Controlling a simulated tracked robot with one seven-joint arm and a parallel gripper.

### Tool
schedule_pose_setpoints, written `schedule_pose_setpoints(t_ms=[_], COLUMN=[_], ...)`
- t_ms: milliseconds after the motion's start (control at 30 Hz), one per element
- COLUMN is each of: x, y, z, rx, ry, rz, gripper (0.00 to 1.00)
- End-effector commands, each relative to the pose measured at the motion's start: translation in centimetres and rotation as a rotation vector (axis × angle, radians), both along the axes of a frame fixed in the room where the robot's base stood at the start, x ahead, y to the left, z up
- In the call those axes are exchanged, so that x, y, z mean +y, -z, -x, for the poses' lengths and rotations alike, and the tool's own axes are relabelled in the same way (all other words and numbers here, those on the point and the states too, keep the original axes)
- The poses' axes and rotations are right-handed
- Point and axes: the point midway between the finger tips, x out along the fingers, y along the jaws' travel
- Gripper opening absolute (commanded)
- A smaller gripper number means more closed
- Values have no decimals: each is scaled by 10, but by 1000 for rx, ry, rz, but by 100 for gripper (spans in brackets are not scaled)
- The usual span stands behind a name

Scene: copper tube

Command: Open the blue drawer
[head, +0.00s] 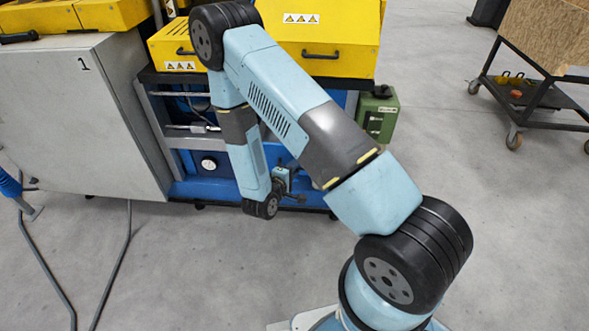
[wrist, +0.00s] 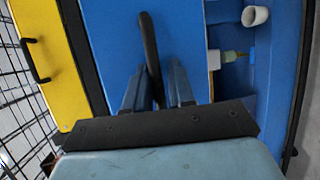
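The blue drawer front (wrist: 108,45) fills the middle of the wrist view. Its black bar handle (wrist: 148,40) stands out from it. My gripper (wrist: 158,68) reaches over the handle, with one finger on each side of it. The fingers are apart, and a gap shows between the handle and the right finger. The handle's near end is hidden behind the gripper's base. In the head view my gripper (head: 286,178) is low in front of the blue base of the machine, and my arm hides most of the drawer and its handle.
In the wrist view, a blue recess with a white tube end (wrist: 255,15) and a fitting lies right of the drawer; a yellow panel with a black handle (wrist: 30,60) is at left. In the head view, a green box (head: 378,115) stands right of my arm.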

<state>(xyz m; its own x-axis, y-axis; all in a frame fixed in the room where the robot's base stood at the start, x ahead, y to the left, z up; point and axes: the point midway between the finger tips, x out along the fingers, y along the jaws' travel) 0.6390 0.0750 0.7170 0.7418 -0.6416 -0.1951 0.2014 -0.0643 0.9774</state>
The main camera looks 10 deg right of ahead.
Motion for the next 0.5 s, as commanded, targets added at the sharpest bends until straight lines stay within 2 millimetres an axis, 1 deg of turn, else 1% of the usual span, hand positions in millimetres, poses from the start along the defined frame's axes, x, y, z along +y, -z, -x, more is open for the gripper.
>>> schedule_pose_setpoints(t_ms=[300, 367, 500], x=[1, 4, 17], y=[-2, -2, -6], z=[2, 5, 20], rx=[-2, -2, 0], ry=[2, 2, 0], rz=[2, 2, 1], gripper=[23, 23, 23])
